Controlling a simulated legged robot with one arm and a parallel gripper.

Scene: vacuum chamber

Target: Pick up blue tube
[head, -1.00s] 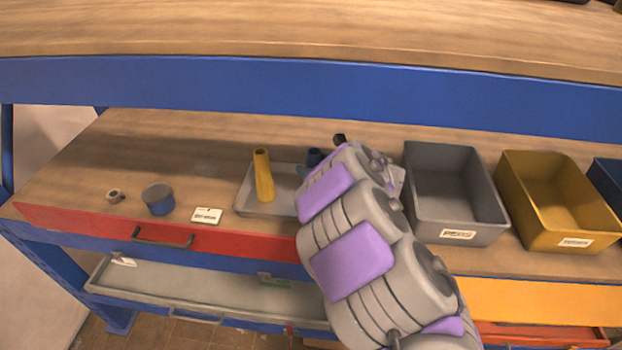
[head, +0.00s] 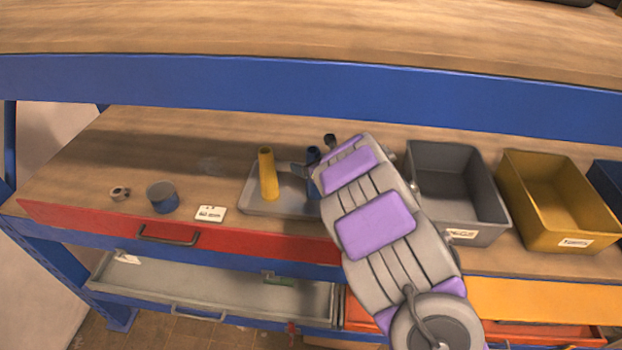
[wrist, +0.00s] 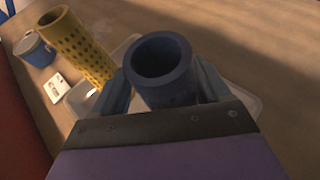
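The blue tube (head: 313,157) stands upright on a grey tray (head: 262,207), partly hidden behind my arm in the head view. In the wrist view the blue tube (wrist: 160,75) shows its open round top, between the two fingers of my gripper (wrist: 162,88). The fingers are spread, one on each side of the tube. Whether either finger touches it is hard to tell. In the head view one finger shows left of the tube, and much of my gripper (head: 312,168) is hidden by the arm.
A yellow tube (head: 268,174) stands on the same tray, just left of the blue one. Further left are a blue-grey cup (head: 162,198), a small ring (head: 120,193) and a white label (head: 210,214). Grey (head: 460,222) and yellow (head: 560,228) bins stand right. A blue shelf beam (head: 300,88) crosses above.

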